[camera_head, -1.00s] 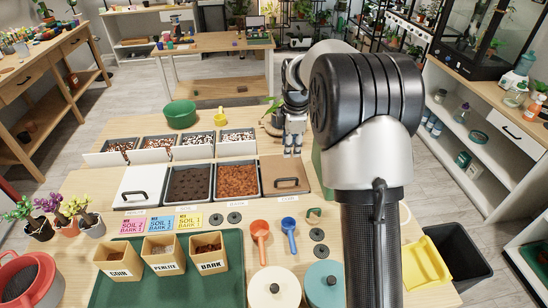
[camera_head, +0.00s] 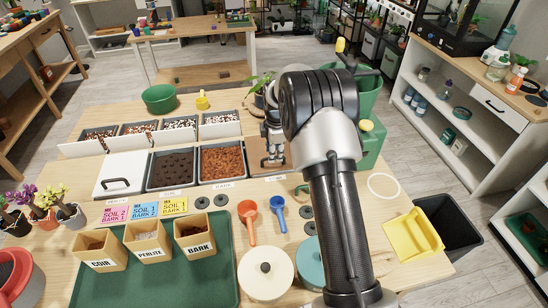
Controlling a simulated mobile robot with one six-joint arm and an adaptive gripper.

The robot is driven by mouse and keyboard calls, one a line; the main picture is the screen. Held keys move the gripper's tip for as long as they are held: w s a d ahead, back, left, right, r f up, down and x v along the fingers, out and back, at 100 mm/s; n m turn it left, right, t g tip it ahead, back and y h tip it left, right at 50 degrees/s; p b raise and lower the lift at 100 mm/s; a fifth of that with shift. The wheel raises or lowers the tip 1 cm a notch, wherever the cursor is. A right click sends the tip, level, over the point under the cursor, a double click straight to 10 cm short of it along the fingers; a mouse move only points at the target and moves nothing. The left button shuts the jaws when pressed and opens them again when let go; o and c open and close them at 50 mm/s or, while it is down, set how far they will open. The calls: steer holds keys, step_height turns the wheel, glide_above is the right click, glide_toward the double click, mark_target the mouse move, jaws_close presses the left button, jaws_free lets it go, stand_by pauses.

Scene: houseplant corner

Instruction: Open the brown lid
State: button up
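The brown lid (camera_head: 256,156) covers the rightmost bin in the front row, beside the bin of orange-brown bark. My gripper (camera_head: 272,163) points down over the lid, with its fingertips at or just above the lid's handle. The gripper and my arm hide the handle and the lid's right side. The lid lies flat on its bin. The fingers are too small in this view to tell whether they are apart or shut on the handle.
Left of the lid are the bark bin (camera_head: 222,161), a dark soil bin (camera_head: 171,169) and a white lid (camera_head: 121,175). A green watering can (camera_head: 372,140) is behind my arm, at right.

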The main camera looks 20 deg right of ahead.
steer(key=shift+w+f, duration=0.2)
steer(key=shift+f, duration=0.8)
jaws_close()
